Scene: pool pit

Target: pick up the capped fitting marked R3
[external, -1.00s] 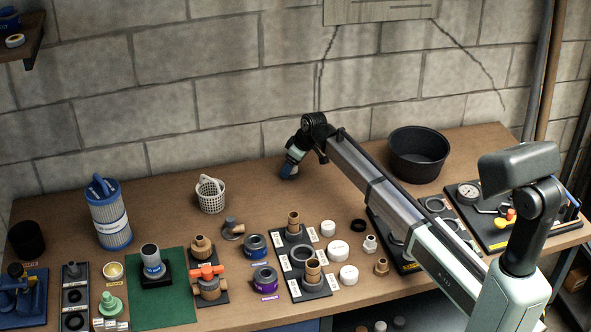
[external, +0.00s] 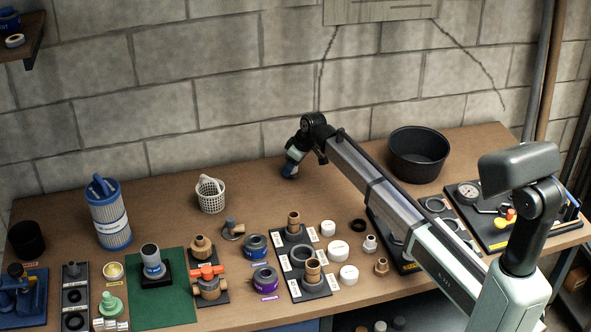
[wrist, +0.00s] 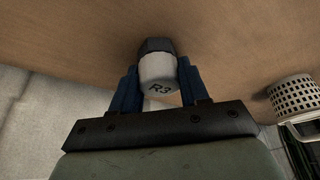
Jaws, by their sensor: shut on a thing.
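The capped fitting marked R3 (wrist: 158,76) is between the blue fingers of my gripper (wrist: 157,88) in the wrist view. It has a white cap with dark R3 lettering and a dark part at its far end. The fingers press on it from both sides. In the external view my gripper (external: 290,172) is low over the back middle of the bench, pointing down. The fitting is too small there to make out clearly. I cannot tell whether it touches the bench.
A white perforated basket (external: 211,197) stands left of my gripper, and a black tub (external: 418,156) stands to the right. Several fittings, white caps and a black fitting board (external: 310,285) fill the front. The brown bench (external: 160,200) is clear around my gripper.

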